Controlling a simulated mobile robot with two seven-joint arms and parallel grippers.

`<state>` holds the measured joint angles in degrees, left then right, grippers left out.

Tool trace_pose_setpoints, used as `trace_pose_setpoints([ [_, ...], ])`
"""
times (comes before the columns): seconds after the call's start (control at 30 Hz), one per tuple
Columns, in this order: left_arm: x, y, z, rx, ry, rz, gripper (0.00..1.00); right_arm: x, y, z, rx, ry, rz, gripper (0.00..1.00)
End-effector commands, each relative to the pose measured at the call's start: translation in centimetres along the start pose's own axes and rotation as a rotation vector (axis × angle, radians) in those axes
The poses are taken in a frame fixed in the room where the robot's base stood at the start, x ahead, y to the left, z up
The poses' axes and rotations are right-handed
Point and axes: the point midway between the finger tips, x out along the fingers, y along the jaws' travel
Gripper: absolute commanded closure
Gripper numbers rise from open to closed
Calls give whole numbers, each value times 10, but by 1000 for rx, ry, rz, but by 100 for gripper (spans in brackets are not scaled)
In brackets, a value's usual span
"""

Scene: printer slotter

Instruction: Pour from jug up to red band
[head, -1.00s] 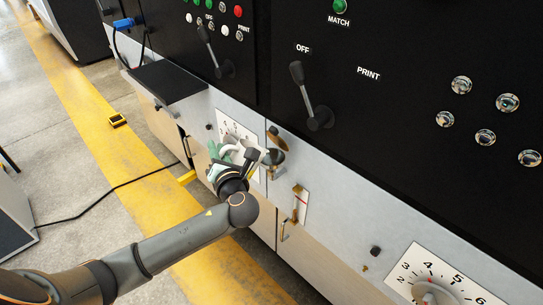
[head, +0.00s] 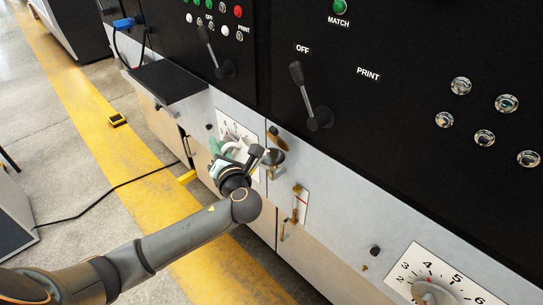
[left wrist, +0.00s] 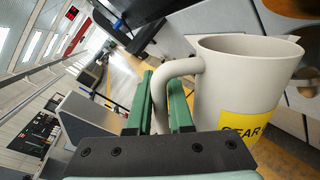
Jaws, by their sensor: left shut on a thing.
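My left gripper (head: 236,158) is shut on the handle of a pale grey jug, close to the machine front. In the left wrist view the jug (left wrist: 235,85) has a yellow label reading "GEAR", partly cut off, and its handle passes between the green fingers (left wrist: 160,105). In the head view the jug (head: 241,150) is mostly hidden by my gripper. A metal funnel (head: 273,157) stands out from the panel just right of the gripper. Below and right of it is a brass-ended sight gauge (head: 296,204) on a white plate with a red mark. I cannot tell its level.
A brown oval cap (head: 277,138) is above the funnel. A dial plate (head: 234,132) sits behind the gripper, and another dial (head: 430,293) is at lower right. A black shelf (head: 167,82) juts out at left.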

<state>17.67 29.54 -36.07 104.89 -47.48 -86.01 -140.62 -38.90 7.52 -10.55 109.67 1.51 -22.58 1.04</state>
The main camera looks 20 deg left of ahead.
Motion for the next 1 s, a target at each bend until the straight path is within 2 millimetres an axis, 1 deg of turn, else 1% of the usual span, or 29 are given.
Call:
trace_pose_setpoints([
  [0.4, 0, 2, 6, 24, 2, 2, 100, -1, 0, -1, 0, 0, 0, 50],
  [1.0, 0, 2, 11, 53, 8, 2, 100, -1, 0, -2, 0, 0, 0, 50],
])
